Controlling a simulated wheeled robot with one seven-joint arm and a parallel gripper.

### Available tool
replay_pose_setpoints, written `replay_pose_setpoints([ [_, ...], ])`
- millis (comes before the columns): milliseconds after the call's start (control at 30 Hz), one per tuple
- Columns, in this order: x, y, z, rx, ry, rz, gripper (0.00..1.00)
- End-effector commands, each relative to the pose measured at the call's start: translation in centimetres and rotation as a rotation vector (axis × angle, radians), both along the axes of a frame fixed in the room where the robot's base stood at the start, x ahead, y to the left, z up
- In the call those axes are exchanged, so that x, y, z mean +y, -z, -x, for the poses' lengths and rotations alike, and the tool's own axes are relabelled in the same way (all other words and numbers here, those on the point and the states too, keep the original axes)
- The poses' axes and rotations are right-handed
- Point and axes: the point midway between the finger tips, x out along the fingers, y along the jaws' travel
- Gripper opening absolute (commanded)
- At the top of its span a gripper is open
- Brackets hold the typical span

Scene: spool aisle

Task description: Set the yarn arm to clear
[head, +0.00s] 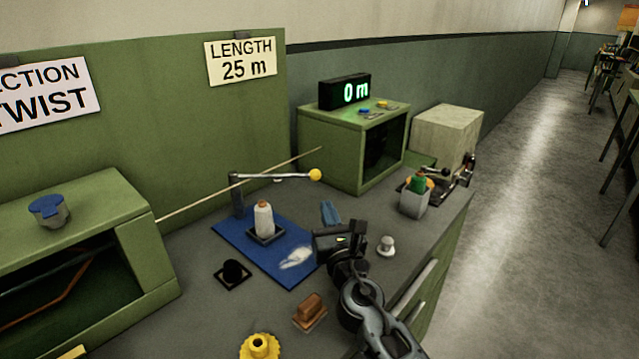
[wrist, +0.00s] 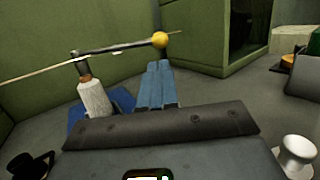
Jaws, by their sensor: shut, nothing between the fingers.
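The yarn arm (head: 275,177) is a thin grey bar on a short post, with a yellow ball (head: 315,175) at its free end. It reaches to the right above the blue mat, close to the pale taut yarn (head: 190,208). In the wrist view the yarn arm (wrist: 115,47) and its ball (wrist: 160,40) lie just beyond my fingertips. My gripper (head: 327,207) has blue fingers, shut and empty, pointing toward the ball with a gap between. The fingers also show in the wrist view (wrist: 155,70). No clear mark is visible.
A white spool (head: 264,218) stands on the blue mat (head: 232,240) left of my gripper. A white knob (head: 386,245) and a green-topped cup (head: 415,195) are to the right. The green cabinet (head: 345,140) with a "0 m" display (head: 345,92) stands behind.

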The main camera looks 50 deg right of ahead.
Motion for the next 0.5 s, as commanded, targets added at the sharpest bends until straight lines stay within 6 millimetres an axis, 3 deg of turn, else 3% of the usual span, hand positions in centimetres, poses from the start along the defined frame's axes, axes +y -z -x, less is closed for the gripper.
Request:
replay_pose_setpoints([
  [233, -2.6, -1.1, -4.0, -0.001, 0.001, 0.0, 0.0],
  [500, -4.1, -1.5, -6.2, 0.0, 0.001, 0.0, 0.0],
])
